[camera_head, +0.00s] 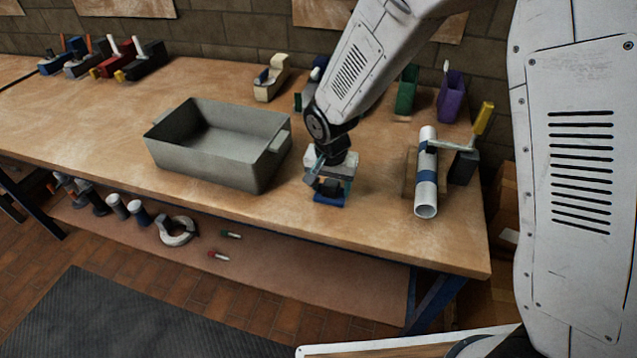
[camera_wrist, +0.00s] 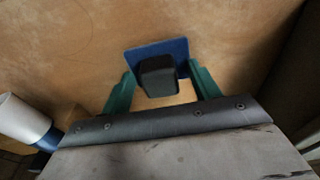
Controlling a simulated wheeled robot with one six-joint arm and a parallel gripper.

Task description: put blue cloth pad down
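The blue cloth pad (camera_head: 328,201) lies flat on the workbench (camera_head: 235,215) near its front edge, directly below my gripper (camera_head: 330,185). In the wrist view the pad (camera_wrist: 133,62) shows as a blue plate with a black block (camera_wrist: 157,76) on top. My gripper (camera_wrist: 160,82) has its two teal fingers spread on either side of the block, with a gap showing on each side. The fingertips are low, near the pad's edges. Part of the pad is hidden behind the block and fingers.
A grey bin (camera_head: 215,145) stands left of my gripper. At right, a white pipe with blue bands (camera_head: 426,180) lies on a wooden support beside a yellow-handled clamp (camera_head: 470,145). A tape dispenser (camera_head: 271,78) and a purple holder (camera_head: 450,97) stand at the back.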

